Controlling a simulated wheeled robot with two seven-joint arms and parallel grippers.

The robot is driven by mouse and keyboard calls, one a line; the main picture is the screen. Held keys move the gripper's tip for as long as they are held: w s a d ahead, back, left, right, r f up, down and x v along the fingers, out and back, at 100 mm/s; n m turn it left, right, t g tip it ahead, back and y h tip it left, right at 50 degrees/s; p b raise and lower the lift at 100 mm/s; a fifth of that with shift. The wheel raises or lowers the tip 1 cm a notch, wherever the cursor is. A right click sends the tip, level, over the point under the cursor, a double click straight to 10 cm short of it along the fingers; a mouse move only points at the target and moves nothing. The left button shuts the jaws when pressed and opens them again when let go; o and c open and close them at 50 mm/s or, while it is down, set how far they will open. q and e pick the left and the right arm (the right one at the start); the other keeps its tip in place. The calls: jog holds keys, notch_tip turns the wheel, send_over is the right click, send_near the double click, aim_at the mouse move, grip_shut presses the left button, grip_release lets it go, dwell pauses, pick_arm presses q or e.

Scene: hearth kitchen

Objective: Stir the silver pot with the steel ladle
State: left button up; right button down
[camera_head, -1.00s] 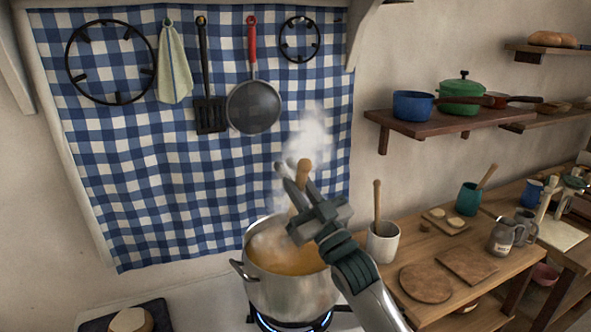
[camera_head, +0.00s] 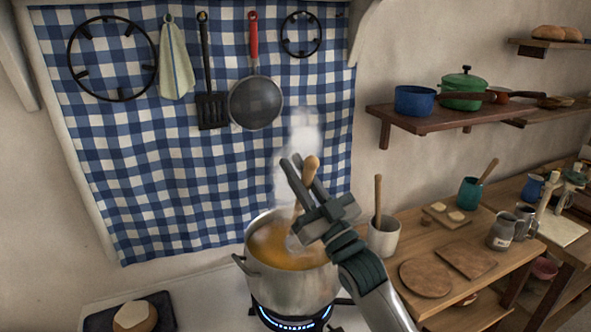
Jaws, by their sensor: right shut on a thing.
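The silver pot (camera_head: 290,290) stands on a lit burner, with orange-brown soup and steam in it. My right gripper (camera_head: 299,172) is over the pot's right side, shut on the steel ladle (camera_head: 311,167). The ladle's rounded wooden handle end sticks up by the fingers. A greyish part shows below, near the soup, but my gripper and the steam hide much of the ladle, so I cannot tell how deep its bowl sits. My left gripper is not in view.
A white crock (camera_head: 383,240) with a wooden-handled utensil stands close right of my right arm, on the wooden counter (camera_head: 410,235). A dark board (camera_head: 160,307) with a round, pale-topped item lies at left. A pan (camera_head: 255,102) hangs on the checked cloth behind.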

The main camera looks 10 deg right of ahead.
jog(key=shift+s+d+r+p, duration=0.1)
jog(key=shift+s+r+p, duration=0.35)
jog(key=shift+r+p, duration=0.55)
jog(key=shift+s+d+r+p, duration=0.1)
jog(key=shift+s+r+p, duration=0.4)
jog(key=shift+r+p, duration=0.55)
jog(key=shift+s+d+r+p, duration=0.1)
jog(key=shift+s+r+p, duration=0.35)
jog(key=shift+r+p, duration=0.55)
jog(key=shift+r, duration=0.25)
jog(key=shift+r, duration=2.4)
